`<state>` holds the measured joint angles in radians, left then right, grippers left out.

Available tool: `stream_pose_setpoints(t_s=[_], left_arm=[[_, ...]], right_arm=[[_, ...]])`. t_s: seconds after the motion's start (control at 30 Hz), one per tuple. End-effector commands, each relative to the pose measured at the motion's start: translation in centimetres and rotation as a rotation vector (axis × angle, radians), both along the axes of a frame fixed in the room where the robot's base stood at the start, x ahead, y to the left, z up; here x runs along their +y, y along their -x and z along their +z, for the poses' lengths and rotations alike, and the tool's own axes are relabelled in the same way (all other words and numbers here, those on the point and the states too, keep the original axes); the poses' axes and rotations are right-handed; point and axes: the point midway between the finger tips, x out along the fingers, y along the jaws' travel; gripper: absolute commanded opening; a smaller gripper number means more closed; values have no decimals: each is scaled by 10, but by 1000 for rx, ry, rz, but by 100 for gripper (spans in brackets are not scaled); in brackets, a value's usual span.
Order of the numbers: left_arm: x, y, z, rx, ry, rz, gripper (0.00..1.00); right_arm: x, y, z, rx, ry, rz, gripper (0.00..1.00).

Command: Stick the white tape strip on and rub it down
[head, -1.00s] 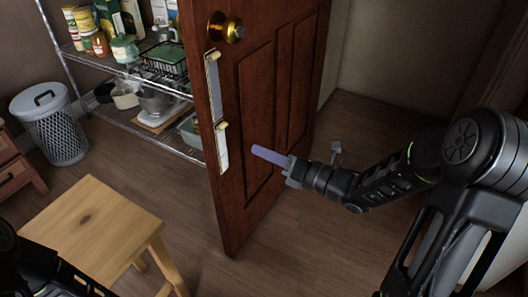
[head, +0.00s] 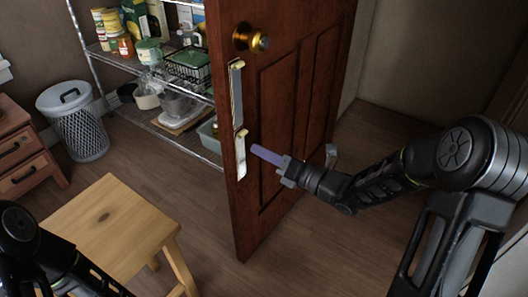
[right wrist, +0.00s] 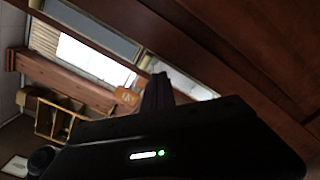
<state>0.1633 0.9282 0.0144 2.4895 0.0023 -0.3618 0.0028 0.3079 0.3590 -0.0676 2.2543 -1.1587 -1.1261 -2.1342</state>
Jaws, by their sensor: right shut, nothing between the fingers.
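The brown door (head: 285,130) stands open with its narrow edge towards me. Two strips run one above the other along that edge in the head view: a greyish upper strip (head: 236,95) below the brass knob, and a whiter lower strip (head: 240,158). Both have pale yellowish ends. I cannot tell whether the lower one lies flat all along. My right gripper (head: 262,153) is shut and empty. Its purple fingers point left, their tips close to the lower strip's upper part; contact is unclear. The dark fingers (right wrist: 158,92) also show in the right wrist view. My left gripper is out of view.
A wooden stool (head: 105,215) stands at the front left. A wire shelf (head: 185,140) with jars and containers is behind the door. A mesh bin (head: 78,125) and a drawer unit (head: 25,150) are at the left. Bare floor lies right of the door.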

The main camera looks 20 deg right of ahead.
Motion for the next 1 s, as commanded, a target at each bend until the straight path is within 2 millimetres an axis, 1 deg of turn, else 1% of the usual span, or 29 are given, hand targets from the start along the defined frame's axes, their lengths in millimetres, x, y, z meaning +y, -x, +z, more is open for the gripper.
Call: stream_pose_setpoints(t_s=[0.27, 1.0], left_arm=[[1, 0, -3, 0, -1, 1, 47], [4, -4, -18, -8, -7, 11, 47]], right_arm=[[2, -2, -1, 0, 0, 0, 0], [15, -20, -1, -1, 0, -1, 0]])
